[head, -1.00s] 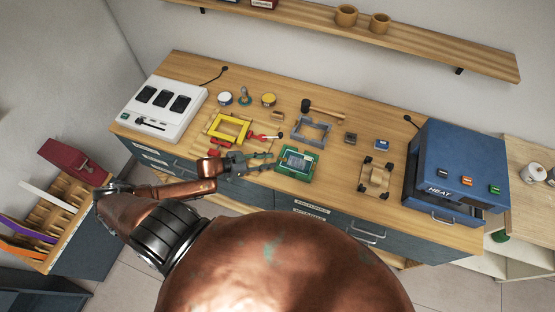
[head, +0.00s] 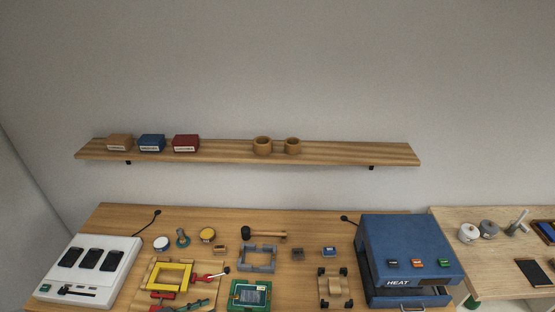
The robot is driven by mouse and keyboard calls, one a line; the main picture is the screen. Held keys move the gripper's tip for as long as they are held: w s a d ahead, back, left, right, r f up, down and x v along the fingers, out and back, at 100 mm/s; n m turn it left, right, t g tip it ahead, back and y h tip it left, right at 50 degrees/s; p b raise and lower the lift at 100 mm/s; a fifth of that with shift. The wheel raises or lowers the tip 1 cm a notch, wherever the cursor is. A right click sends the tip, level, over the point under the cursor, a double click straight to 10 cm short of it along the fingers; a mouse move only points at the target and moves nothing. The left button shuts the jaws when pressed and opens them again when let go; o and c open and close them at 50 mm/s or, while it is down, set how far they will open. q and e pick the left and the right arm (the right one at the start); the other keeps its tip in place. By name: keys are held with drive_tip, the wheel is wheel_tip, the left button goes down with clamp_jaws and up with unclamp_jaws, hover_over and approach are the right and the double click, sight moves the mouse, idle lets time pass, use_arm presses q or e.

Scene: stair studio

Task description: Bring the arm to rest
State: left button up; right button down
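The head view looks mostly at the wall, the shelf and the back of the workbench. A dark piece at the bottom edge, left of the green framed board (head: 250,293), appears to be the tip of my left gripper (head: 190,304). The rest of that gripper and its arm are below the picture, so I cannot tell whether its fingers are apart. I see nothing held in it. My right gripper and arm are out of view.
The bench holds a white panel with black pads (head: 92,262), a yellow frame (head: 167,276), a grey frame (head: 257,257), a mallet (head: 265,234), a wooden fixture (head: 335,287) and a blue HEAT box (head: 408,247). A wall shelf (head: 345,152) hangs above.

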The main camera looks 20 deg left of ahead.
use_arm(q)
drive_tip(key=d+y, duration=0.1)
drive_tip(key=w+d+f+n+y, duration=0.1)
drive_tip(key=d, duration=0.1)
drive_tip(key=d+n+y, duration=0.1)
drive_tip(key=d+y, duration=0.1)
drive_tip(key=shift+w+f, duration=0.15)
drive_tip(key=shift+f, duration=0.25)
drive_tip(key=shift+s+d+n+y, duration=0.15)
drive_tip(key=shift+s+n+y, duration=0.15)
drive_tip(key=shift+n+y, duration=0.35)
drive_tip(key=s+r+n+g+y, duration=0.15)
drive_tip(key=s+g, duration=0.25)
drive_tip(key=s, duration=0.5)
drive_tip(key=s+r+n+g+y, duration=0.1)
drive_tip(key=s+n+g+y, duration=0.15)
drive_tip(key=s, duration=0.55)
wheel_tip(320, 180, down, 37)
drive_tip(key=s+g+b, duration=0.2)
drive_tip(key=b, duration=0.6)
drive_tip(key=s+f+b, duration=0.3)
drive_tip(key=s+f, duration=0.6)
drive_tip(key=f, duration=0.3)
drive_tip(key=s+f+m+g+h+b, duration=0.1)
drive_tip(key=s+f+b, duration=0.2)
drive_tip(key=s+f, duration=0.7)
wheel_tip(320, 180, down, 3)
drive_tip(key=shift+s+d+r+b, duration=0.15)
drive_tip(key=shift+s+d+b, duration=0.05)
drive_tip(key=shift+d+b, duration=0.1)
